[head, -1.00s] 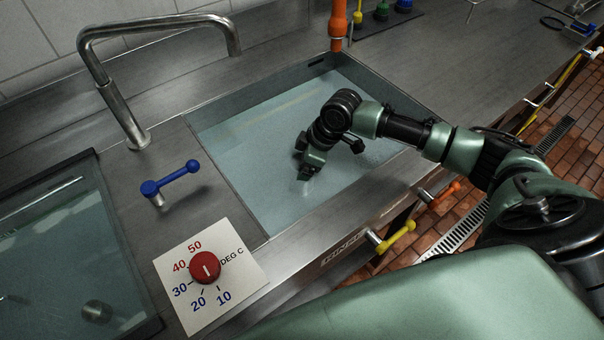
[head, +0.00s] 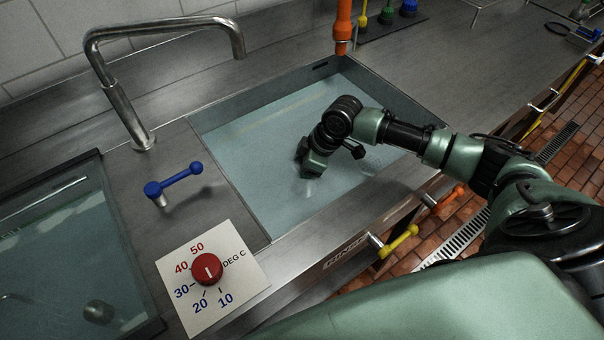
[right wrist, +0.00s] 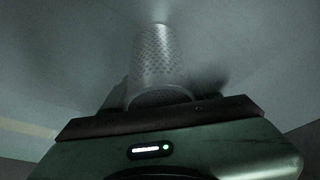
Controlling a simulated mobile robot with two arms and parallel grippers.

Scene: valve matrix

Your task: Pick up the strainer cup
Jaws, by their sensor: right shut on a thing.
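The strainer cup (right wrist: 158,65) is a perforated metal cylinder in the right wrist view, just beyond the gripper's edge. My right gripper (head: 312,168) reaches down into the water of the right sink basin (head: 225,190). It is shut on the strainer cup, which is hardly visible in the head view behind the gripper and water. The right gripper also shows in the right wrist view (right wrist: 158,112), its fingers mostly hidden. My left gripper is not in view.
A steel faucet (head: 118,105) and a blue valve handle (head: 180,178) stand left of the basin. A red temperature dial (head: 207,269) is in front. Yellow (head: 398,242) and orange (head: 445,197) valve handles project from the counter front. An orange pipe (head: 342,25) stands behind the basin.

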